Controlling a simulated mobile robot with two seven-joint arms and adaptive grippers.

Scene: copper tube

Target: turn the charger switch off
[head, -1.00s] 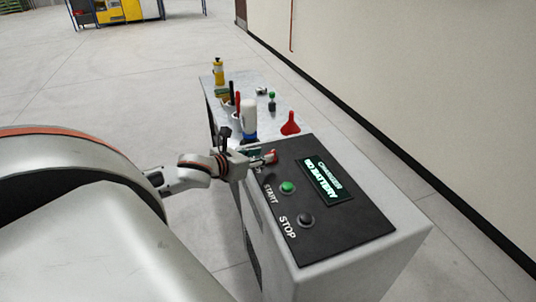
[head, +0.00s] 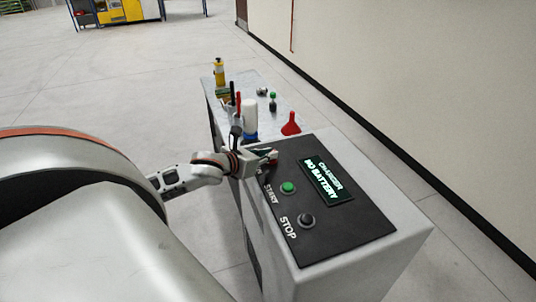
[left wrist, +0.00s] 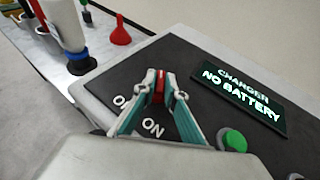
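The charger (head: 345,225) is a grey box with a black sloped top panel. Its red switch (left wrist: 158,86) stands by the white ON label and a second label partly hidden by a finger. My left gripper (left wrist: 164,84) has its fingertips on both sides of the red switch and appears closed on it. In the head view the left gripper (head: 268,156) is at the panel's far left corner, mostly covering the switch. The lit screen (head: 327,180) reads CHARGER, NO BATTERY. My right gripper is not in view.
A green START button (head: 288,188) and a dark STOP button (head: 306,220) are on the panel nearer me. Behind the charger, a table (head: 283,107) holds a red funnel (head: 291,124), a white bottle (head: 250,117) and a yellow bottle (head: 219,72). A wall stands at right.

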